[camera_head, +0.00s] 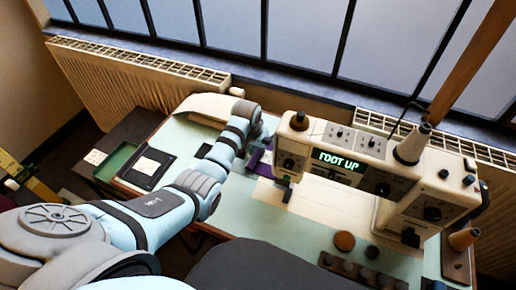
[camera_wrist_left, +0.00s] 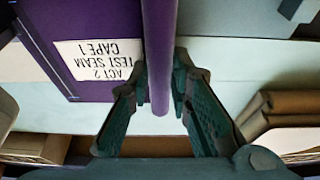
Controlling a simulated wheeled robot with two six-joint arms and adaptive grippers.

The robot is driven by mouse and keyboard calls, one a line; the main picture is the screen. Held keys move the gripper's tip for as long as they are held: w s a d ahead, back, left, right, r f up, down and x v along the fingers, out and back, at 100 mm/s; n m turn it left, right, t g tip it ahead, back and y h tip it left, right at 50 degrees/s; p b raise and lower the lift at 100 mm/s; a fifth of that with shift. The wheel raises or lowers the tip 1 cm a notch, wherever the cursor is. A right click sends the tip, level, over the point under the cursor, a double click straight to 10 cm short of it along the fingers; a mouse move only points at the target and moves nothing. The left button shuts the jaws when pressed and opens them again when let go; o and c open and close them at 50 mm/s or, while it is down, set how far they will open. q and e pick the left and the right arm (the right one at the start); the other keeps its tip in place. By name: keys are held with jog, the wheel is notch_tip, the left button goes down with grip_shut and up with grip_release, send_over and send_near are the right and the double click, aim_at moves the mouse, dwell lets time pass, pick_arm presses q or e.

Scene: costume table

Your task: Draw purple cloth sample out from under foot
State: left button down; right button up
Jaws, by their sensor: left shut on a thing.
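The purple cloth sample (camera_head: 254,161) lies on the pale sewing table at the left end of the sewing machine (camera_head: 375,165), by the foot area. The machine's display (camera_head: 338,160) reads "FOOT UP". In the left wrist view the purple cloth (camera_wrist_left: 60,45) carries a white label (camera_wrist_left: 97,62) with upside-down text, "ACT 2 TEST SEAM CAPE 1". My left gripper (camera_wrist_left: 163,95) is shut on a raised purple fold or edge of the cloth, between its dark green fingers. In the head view the gripper (camera_head: 264,137) is small and partly hidden. My right gripper is not in view.
A thread cone (camera_head: 412,146) stands on the machine. Round brown items (camera_head: 345,241) and a dark rack (camera_head: 362,271) lie at the front right. A green tray (camera_head: 117,160) and a dark pad (camera_head: 147,167) are at the left. Radiators (camera_head: 130,72) line the window wall.

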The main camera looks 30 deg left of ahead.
pick_arm(q)
jog(key=shift+s+a, duration=0.15)
jog(key=shift+a, duration=1.55)
jog(key=shift+s+a, duration=0.1)
jog(key=shift+a, duration=1.55)
jog(key=c, duration=1.4)
grip_release()
jog(key=v, duration=1.2)
